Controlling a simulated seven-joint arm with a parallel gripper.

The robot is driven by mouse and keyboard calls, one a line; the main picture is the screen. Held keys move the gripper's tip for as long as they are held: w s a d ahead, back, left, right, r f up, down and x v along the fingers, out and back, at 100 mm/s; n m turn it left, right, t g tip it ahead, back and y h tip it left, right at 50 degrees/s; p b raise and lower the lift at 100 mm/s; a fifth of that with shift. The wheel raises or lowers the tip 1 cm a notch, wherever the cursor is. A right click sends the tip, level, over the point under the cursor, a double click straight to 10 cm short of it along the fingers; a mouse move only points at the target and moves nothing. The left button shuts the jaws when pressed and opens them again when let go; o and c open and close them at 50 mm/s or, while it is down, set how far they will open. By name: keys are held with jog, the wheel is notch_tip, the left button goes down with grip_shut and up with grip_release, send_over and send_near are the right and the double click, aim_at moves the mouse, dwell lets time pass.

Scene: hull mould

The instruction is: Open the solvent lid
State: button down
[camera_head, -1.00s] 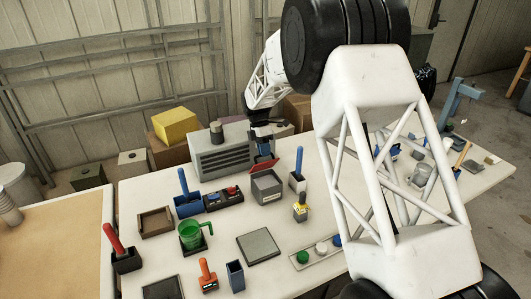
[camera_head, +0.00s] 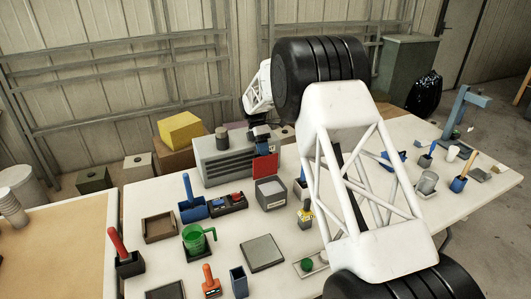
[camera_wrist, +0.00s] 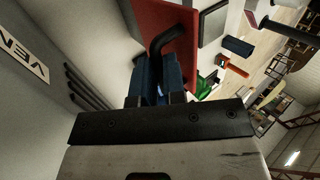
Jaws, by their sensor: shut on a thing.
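The solvent lid is a red panel (camera_head: 265,168) standing about upright at the back edge of a small grey box (camera_head: 271,193). The box's top is open and its pale inside shows. My gripper (camera_head: 262,146) is at the lid's upper edge, on the far side of the box. In the wrist view, the blue fingers of my gripper (camera_wrist: 156,82) are shut on the black bent handle (camera_wrist: 172,32) of the red lid (camera_wrist: 190,40). The exact contact at the fingertips is partly hidden.
A grey slatted vent box (camera_head: 225,162) stands close behind and left of the lid. A blue holder (camera_head: 193,208), a black button box (camera_head: 228,204) and a yellow-topped item (camera_head: 305,214) surround the grey box. My arm hides part of the table's right side.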

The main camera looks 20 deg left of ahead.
jog(key=shift+w+a+f, duration=0.65)
jog(key=shift+a+f, duration=0.05)
jog(key=shift+f, duration=0.25)
jog(key=c, duration=1.2)
grip_release()
jog(key=shift+w+r, duration=0.1)
jog(key=shift+r, duration=0.1)
jog(key=shift+a+r, duration=0.1)
jog(key=v, duration=0.7)
jog(key=shift+w+r, duration=0.15)
jog(key=shift+r, duration=0.05)
jog(key=shift+r, duration=0.1)
